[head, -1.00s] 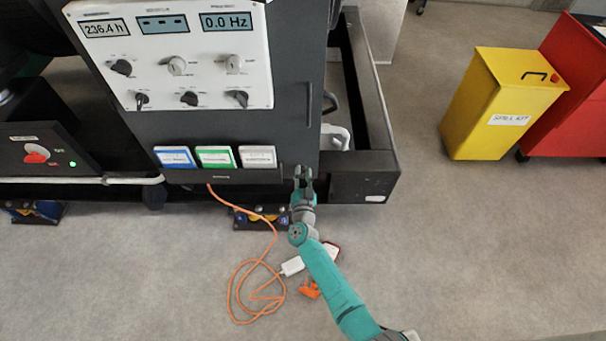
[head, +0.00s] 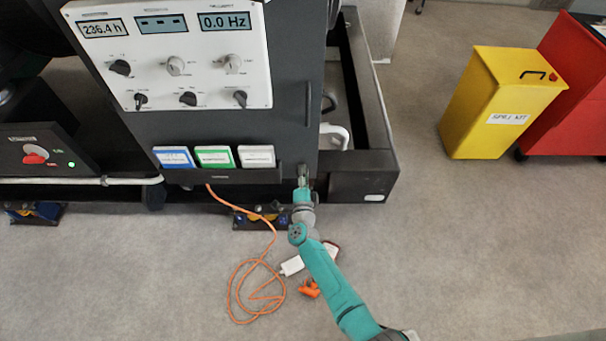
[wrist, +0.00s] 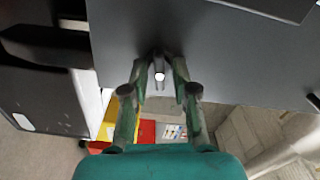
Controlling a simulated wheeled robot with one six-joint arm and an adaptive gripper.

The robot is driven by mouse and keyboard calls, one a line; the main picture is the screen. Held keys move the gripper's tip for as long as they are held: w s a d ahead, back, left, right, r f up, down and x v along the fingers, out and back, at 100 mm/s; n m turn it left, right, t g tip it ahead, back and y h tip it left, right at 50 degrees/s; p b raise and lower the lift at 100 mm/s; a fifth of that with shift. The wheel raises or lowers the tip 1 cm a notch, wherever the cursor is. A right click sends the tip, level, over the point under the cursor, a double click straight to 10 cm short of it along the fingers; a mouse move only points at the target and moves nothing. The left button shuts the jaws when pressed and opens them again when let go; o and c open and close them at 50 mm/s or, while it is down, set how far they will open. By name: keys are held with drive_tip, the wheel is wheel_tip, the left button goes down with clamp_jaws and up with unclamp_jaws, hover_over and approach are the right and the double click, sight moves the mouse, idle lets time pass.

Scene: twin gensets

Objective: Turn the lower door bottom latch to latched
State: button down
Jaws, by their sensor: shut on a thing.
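The lower door bottom latch (wrist: 159,76) is a small pale and dark metal piece at the edge of the grey door panel (wrist: 215,60) in the wrist view. My gripper (wrist: 160,68) has one finger on each side of it and is shut on it. In the head view my gripper (head: 304,183) is at the bottom right corner of the dark cabinet (head: 290,120). There the fingers and arm mostly hide the latch. I cannot tell the latch's exact angle.
An orange cable (head: 248,290) lies coiled on the floor left of my arm, near a white plug block (head: 292,266). A black frame rail (head: 360,180) stands right of the cabinet. A yellow spill kit bin (head: 495,105) stands on the right, with open floor before it.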

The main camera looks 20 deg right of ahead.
drive_tip(key=shift+m, duration=1.1)
drive_tip(key=shift+d, duration=0.1)
drive_tip(key=c, duration=0.9)
unclamp_jaws()
drive_tip(key=shift+f, duration=0.1)
drive_tip(key=v, duration=1.2)
